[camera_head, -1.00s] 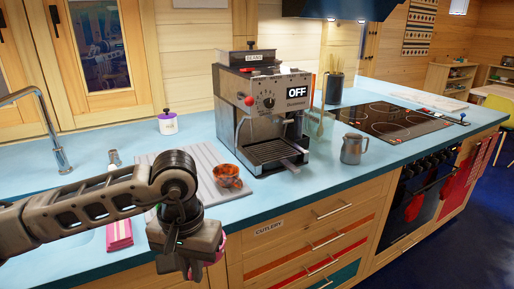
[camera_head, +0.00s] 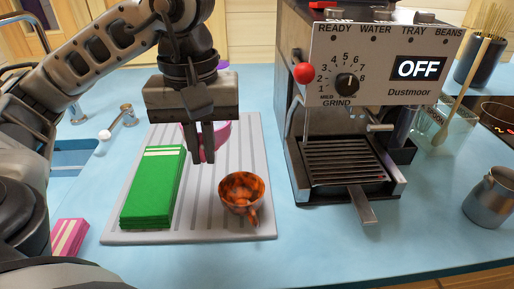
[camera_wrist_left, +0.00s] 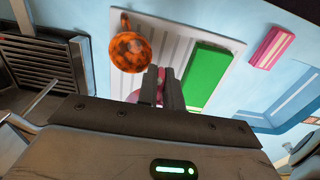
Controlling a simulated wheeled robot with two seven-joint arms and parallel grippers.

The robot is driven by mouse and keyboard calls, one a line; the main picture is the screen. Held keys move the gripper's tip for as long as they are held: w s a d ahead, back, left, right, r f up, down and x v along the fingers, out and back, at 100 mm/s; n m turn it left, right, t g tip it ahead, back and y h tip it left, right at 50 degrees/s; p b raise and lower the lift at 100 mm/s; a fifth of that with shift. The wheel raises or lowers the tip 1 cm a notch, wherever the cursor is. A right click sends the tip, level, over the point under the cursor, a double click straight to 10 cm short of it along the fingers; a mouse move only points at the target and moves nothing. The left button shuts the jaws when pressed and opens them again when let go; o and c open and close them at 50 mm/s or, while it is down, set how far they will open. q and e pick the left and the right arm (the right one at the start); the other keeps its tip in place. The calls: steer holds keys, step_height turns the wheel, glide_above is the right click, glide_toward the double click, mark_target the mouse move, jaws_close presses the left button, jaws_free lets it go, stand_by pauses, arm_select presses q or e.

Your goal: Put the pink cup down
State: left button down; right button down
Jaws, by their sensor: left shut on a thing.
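My left gripper (camera_head: 203,158) points down over the grey ribbed board (camera_head: 262,150), its fingers shut on the pink cup (camera_head: 222,134). The cup is mostly hidden behind the fingers. It is over the back part of the board, and I cannot tell whether it touches it. In the left wrist view a little pink of the cup shows beside my fingers (camera_wrist_left: 161,78). The orange-and-black cup (camera_head: 241,188) stands on the board to the front right of my gripper. My right gripper is not in view.
A green stack (camera_head: 152,190) lies on the board's left side. The coffee machine (camera_head: 345,150) stands close on the right, with a metal jug (camera_head: 490,200) beyond it. A pink striped cloth (camera_head: 69,236) lies front left. The tap is at the back left.

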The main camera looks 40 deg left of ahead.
mark_target(227, 138)
arm_select(q)
steer(key=w+f, duration=0.1)
steer(key=w, duration=0.1)
steer(key=w+a+f, duration=0.1)
steer(key=w, duration=0.1)
steer(key=w+a+f, duration=0.1)
steer(key=w, duration=0.2)
steer(key=shift+w+f, duration=0.1)
steer(key=shift+f, duration=0.2)
steer(key=w+f, duration=0.1)
steer(key=f, duration=0.1)
steer(key=w+a+f, duration=0.1)
steer(key=w+f, duration=0.1)
steer(key=shift+w, duration=0.2)
steer(key=shift+w+a+f, duration=0.1)
steer(key=shift+w+f, duration=0.4)
steer(key=shift+f, duration=0.05)
steer(key=f, duration=0.3)
steer(key=shift+w+a+f+p, duration=0.1)
steer(key=shift+w+p, duration=0.2)
steer(key=shift+f, duration=0.45)
steer(key=c, duration=1.8)
jaws_free()
steer(key=shift+c, duration=0.2)
steer(key=o, duration=0.3)
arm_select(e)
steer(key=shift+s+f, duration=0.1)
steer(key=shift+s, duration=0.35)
